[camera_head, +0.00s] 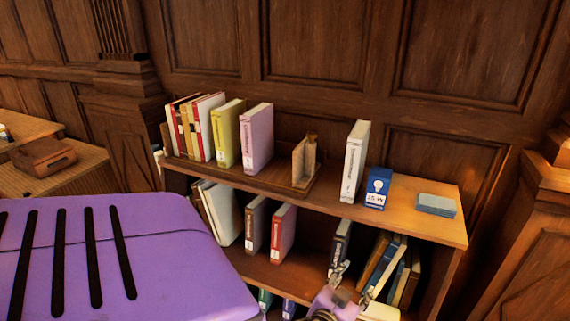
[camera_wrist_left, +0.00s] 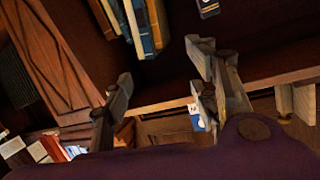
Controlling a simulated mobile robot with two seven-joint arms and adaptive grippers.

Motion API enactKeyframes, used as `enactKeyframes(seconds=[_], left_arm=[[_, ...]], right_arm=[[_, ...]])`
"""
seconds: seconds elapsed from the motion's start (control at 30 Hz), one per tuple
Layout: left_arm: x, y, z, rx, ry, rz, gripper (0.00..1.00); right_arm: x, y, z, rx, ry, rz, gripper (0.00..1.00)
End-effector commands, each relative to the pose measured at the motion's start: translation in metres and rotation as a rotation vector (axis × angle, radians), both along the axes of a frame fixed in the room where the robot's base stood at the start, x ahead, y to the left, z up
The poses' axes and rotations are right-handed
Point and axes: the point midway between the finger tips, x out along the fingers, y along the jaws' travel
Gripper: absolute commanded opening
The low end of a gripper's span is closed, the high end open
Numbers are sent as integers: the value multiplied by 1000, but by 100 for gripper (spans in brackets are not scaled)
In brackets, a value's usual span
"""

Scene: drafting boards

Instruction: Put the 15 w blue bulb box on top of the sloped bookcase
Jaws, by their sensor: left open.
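A blue box with a white bulb picture and a small white label (camera_head: 378,187) stands on top of the bookcase (camera_head: 412,211), just right of a white book. Its label is too small to read surely. My left gripper (camera_head: 360,278) is in front of the lower shelf, below and apart from that box. Its fingers are spread with nothing seen between them in the head view. In the left wrist view the open fingers (camera_wrist_left: 160,92) show, with a small blue-and-white thing (camera_wrist_left: 197,118) behind the right finger. My right gripper is out of view.
The white book (camera_head: 354,162), a wooden bookend (camera_head: 304,160) and several books (camera_head: 257,138) stand on the bookcase top. A blue-grey block (camera_head: 436,205) lies at its right end. Bare top lies around the block. Books fill parts of the lower shelf. A wooden box (camera_head: 43,156) sits far left.

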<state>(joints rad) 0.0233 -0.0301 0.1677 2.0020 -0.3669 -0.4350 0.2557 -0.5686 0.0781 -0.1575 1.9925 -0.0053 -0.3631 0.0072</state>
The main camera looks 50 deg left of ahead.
Motion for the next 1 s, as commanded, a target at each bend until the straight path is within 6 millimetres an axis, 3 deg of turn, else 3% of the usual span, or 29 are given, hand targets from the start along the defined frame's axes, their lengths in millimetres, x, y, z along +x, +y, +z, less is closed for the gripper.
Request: enactKeyframes(seconds=[0.03,0.1,0.2,0.3,0.4,0.5,0.6,0.87,1.0], left_arm=[[-41,-13,-43,-10,93,-45,54],[-93,-34,-87,-35,198,-103,54],[-167,-62,-134,-82,328,-168,54],[-229,-85,-163,-129,427,-210,54],[-273,-101,-178,-164,491,-235,54],[-294,-110,-184,-185,522,-247,54],[-301,-113,-185,-191,532,-250,54],[-299,-113,-183,-191,528,-251,54],[-288,-117,-160,-194,507,-260,54]], right_arm=[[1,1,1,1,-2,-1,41],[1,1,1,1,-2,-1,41],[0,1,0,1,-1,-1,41],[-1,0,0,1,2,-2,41],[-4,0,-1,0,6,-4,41],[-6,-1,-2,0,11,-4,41],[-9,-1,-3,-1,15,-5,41],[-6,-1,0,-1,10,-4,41],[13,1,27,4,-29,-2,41]])
